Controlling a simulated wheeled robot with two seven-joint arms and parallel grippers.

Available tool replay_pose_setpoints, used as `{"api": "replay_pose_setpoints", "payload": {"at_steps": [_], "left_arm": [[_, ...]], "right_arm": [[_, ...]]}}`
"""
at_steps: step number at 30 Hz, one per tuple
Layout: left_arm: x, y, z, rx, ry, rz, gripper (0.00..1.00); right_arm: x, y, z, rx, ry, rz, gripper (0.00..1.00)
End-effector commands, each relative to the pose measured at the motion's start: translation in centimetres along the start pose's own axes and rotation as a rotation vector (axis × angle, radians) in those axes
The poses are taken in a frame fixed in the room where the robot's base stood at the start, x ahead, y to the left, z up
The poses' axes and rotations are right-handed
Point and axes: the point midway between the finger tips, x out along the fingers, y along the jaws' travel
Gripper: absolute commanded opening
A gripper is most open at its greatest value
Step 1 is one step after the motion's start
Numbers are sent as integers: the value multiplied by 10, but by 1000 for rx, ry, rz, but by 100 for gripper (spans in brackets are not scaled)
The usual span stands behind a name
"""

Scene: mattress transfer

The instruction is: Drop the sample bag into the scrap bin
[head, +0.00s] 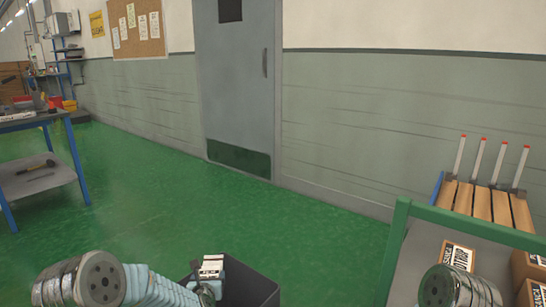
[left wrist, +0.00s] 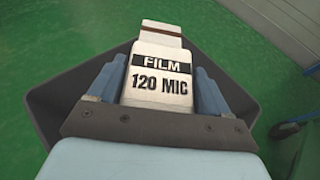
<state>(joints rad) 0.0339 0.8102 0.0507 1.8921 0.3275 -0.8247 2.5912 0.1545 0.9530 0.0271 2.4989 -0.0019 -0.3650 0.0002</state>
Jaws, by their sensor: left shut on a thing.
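The sample bag (left wrist: 162,82) is white with a black label band reading "FILM 120 MIC". My left gripper (left wrist: 160,90) is shut on it, with a blue finger on each side. In the head view the bag (head: 211,267) shows at the bottom centre, in my left gripper (head: 208,285). The dark grey scrap bin (head: 252,289) stands on the floor there. Its rim (left wrist: 58,100) surrounds the bag and fingers in the left wrist view, so the bag is over or within the bin's opening; its exact height is unclear. My right gripper is out of view.
A green-framed cart (head: 395,245) with cartons (head: 457,257) stands at the right, near a wooden-slatted rack (head: 483,203). A blue-legged workbench (head: 75,165) is at the left. Green floor lies open between the bin and the grey door (head: 238,90).

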Motion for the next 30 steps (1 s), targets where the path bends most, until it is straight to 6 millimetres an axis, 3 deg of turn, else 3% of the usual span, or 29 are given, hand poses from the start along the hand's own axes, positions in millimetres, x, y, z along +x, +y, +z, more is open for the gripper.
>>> {"api": "replay_pose_setpoints", "payload": {"at_steps": [6,16,17,21,30], "left_arm": [[11,-1,-27,1,1,-1,44],[14,0,-32,0,-1,-1,44],[14,0,-32,0,-1,-1,80],[14,0,-32,0,-1,-1,100],[9,0,-33,-1,1,-1,100]], "right_arm": [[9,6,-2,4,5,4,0],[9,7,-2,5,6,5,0],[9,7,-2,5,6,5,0],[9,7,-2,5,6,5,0],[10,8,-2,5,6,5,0]]}}
